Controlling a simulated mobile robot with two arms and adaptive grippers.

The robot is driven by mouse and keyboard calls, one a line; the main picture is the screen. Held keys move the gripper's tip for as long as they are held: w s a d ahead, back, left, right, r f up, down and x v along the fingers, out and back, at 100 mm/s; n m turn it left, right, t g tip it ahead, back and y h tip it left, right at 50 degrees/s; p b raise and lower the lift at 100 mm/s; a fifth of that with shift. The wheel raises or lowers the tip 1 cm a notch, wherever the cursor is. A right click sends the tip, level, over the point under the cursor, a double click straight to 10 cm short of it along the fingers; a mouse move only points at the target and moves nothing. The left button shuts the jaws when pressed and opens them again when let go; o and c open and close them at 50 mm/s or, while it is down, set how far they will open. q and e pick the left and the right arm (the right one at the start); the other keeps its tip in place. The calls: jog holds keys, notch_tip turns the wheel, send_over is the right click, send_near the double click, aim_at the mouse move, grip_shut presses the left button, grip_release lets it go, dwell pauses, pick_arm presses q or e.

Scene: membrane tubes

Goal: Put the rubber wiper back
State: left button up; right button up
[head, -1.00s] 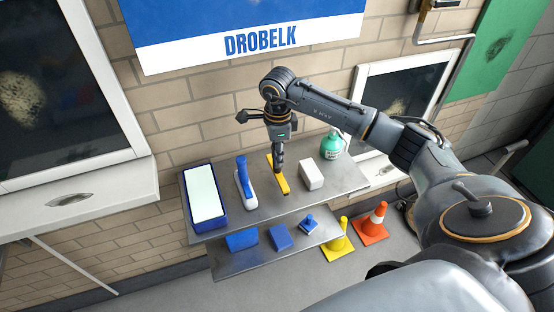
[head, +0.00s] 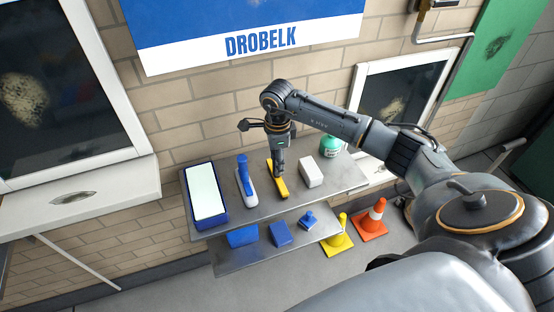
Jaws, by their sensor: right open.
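A yellow bar-shaped thing, seemingly the rubber wiper (head: 282,192), lies on the upper grey shelf, between a blue-and-white handled tool and a white block. My right gripper (head: 279,176) is open, pointing down right over the yellow wiper and hiding part of its far end. I cannot tell whether the fingers touch it. My left gripper is not in view.
The upper shelf (head: 240,217) also holds a blue tray with a white pad (head: 206,194), the blue-and-white tool (head: 245,182), the white block (head: 311,172) and a green bottle (head: 330,147). Blue items (head: 281,233) lie on the lower shelf.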

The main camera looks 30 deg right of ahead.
notch_tip(320, 180, up, 10)
jog(key=b, duration=0.2)
jog(key=shift+r+b, duration=0.25)
jog(key=shift+b, duration=0.15)
jog(key=shift+r, duration=0.7)
